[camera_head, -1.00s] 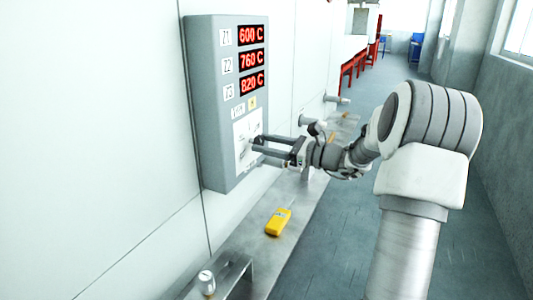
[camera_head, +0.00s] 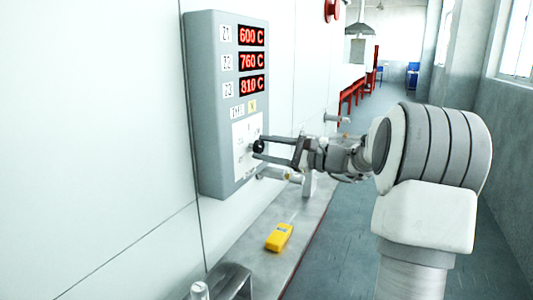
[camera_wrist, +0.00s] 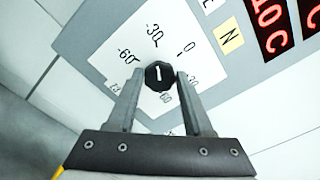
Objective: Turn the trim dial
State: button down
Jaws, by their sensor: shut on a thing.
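The trim dial (camera_head: 258,147) is a small black knob on a white scale plate (camera_head: 241,140), low on the grey wall panel (camera_head: 208,120). In the wrist view the dial (camera_wrist: 159,74) shows a white pointer line. Marks -60, -30, 0 and 30 stand around it, with others partly hidden by my fingers. My gripper (camera_head: 262,149) reaches in from the right. In the wrist view its fingers (camera_wrist: 160,84) are on both sides of the dial, shut on it. The panel's red displays (camera_head: 252,61) read 600 C, 760 C and 810 C.
A yellow handheld device (camera_head: 279,237) lies on the grey ledge (camera_head: 306,225) below the panel. A metal rail (camera_head: 235,278) and a white cylinder (camera_head: 199,290) stand at the near left. The floor right of the ledge is open.

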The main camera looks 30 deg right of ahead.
dwell(0.3)
jog(key=shift+c, duration=1.5)
grip_release()
jog(key=shift+s+d, duration=0.1)
jog(key=v, duration=1.7)
jog(key=shift+p, duration=0.4)
